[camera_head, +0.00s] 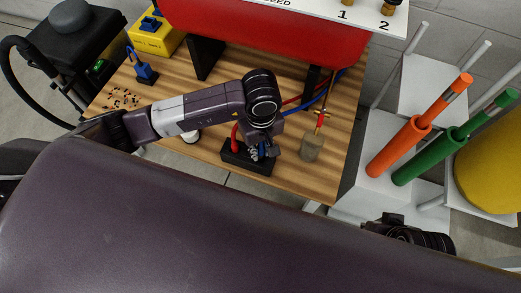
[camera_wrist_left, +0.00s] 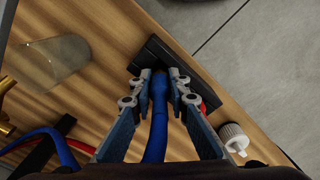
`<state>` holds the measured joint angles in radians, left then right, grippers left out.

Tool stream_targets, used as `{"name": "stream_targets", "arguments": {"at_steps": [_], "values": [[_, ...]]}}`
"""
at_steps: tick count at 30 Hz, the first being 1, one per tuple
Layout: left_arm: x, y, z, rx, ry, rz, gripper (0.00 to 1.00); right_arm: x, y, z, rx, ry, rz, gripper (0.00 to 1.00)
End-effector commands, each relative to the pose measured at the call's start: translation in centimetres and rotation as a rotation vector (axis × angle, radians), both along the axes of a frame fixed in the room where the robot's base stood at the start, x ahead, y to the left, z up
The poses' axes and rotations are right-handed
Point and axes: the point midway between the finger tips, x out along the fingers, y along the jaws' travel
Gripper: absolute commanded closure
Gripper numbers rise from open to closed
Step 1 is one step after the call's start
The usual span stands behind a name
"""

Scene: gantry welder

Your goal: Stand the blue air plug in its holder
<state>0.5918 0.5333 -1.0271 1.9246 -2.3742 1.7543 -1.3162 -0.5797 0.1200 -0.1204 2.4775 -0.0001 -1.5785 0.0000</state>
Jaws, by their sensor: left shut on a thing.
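My left gripper (camera_head: 262,152) is at the black holder block (camera_head: 233,158) near the front edge of the wooden table. In the left wrist view, its two fingers (camera_wrist_left: 160,82) are shut on the blue air plug (camera_wrist_left: 158,92), with a blue hose (camera_wrist_left: 155,140) trailing back between them. The plug's tip is at the holder block (camera_wrist_left: 152,50); I cannot tell whether it is seated or just above. A red plug (camera_head: 236,137) stands at the holder's left end. My right gripper (camera_head: 392,222) is partly visible at lower right, its fingers unclear.
A clear glass (camera_head: 312,149) stands right of the holder, with a brass-and-red torch near it. A white ribbed cap (camera_wrist_left: 232,137) lies near the table edge. A red tank (camera_head: 270,30) rises behind. Orange (camera_head: 400,145) and green tubes stand on white shelving at right.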

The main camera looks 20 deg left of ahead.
Motion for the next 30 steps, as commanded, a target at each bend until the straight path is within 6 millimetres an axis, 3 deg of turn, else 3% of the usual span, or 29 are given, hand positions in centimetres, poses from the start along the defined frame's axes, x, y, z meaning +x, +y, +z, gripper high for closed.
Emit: {"name": "stream_targets", "arguments": {"at_steps": [23,24,28,30], "values": [[0.0,0.0,-1.5,0.0,-0.001,-0.001,1.0,-0.1,0.0,-1.3,0.0,0.001,0.0,1.0],[0.0,0.0,-1.5,0.0,-0.001,-0.001,0.83,-0.1,0.0,-1.3,0.0,0.001,0.0,1.0],[0.0,0.0,-1.5,0.001,-0.001,0.0,0.69,-0.1,0.0,-1.3,0.0,0.001,0.0,1.0],[0.0,0.0,-1.6,0.001,-0.001,0.0,0.67,-0.1,0.0,-1.3,0.0,0.001,0.0,1.0]]}}
